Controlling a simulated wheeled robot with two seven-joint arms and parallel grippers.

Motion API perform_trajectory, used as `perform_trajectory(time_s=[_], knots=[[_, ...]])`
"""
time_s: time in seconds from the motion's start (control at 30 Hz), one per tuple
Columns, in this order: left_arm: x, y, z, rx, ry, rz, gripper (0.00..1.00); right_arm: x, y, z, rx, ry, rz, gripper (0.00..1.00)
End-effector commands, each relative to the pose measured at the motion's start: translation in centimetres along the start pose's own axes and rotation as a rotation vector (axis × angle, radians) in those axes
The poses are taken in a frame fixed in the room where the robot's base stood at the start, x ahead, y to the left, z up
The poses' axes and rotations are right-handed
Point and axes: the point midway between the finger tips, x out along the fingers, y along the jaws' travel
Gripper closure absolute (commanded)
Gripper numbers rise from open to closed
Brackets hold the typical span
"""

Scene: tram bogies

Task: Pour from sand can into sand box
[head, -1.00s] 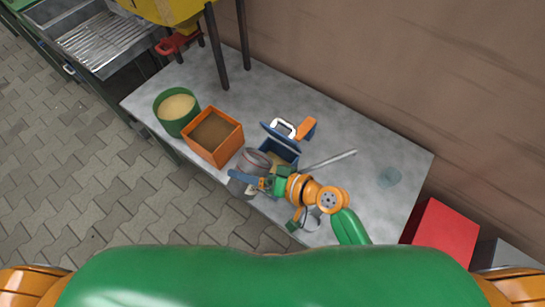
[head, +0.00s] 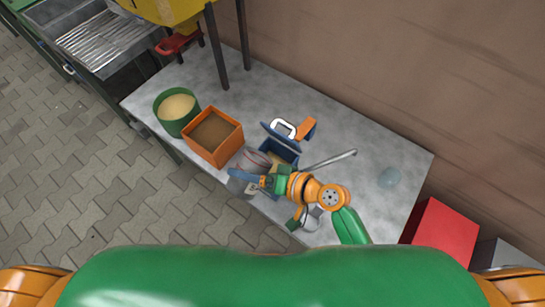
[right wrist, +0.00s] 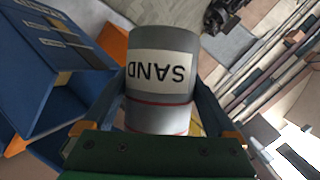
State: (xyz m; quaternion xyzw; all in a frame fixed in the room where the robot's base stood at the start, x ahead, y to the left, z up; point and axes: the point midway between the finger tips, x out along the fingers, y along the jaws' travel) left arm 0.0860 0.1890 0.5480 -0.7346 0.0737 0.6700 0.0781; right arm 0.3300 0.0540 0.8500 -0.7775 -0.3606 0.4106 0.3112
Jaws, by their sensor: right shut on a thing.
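The grey sand can (head: 243,187) is in my right gripper (head: 262,180), beside the blue box at the table's front edge. In the right wrist view the can (right wrist: 160,118) has a white label reading SAND, upside down, and the two fingers (right wrist: 160,98) press on its sides. The can looks tilted; its contents cannot be seen clearly. The blue box (head: 291,151), which appears to be the sand box, has its lid (head: 268,128) open and something pale inside. It also shows at the left in the right wrist view (right wrist: 35,90). My left gripper is out of view.
An orange box (head: 222,152) with brown filling and a green tub (head: 166,125) with pale filling stand left of the can. A grey bar (head: 332,160) lies right of the blue box. A red box (head: 440,235) is at right. The table's right part is mostly clear.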

Motion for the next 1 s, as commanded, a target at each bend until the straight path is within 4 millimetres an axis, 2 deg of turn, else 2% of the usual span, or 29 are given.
perform_trajectory(time_s=[1.0], knots=[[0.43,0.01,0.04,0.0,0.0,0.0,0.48,0.06,0.14,0.03,0.055,-0.015,-0.023,0.7]])
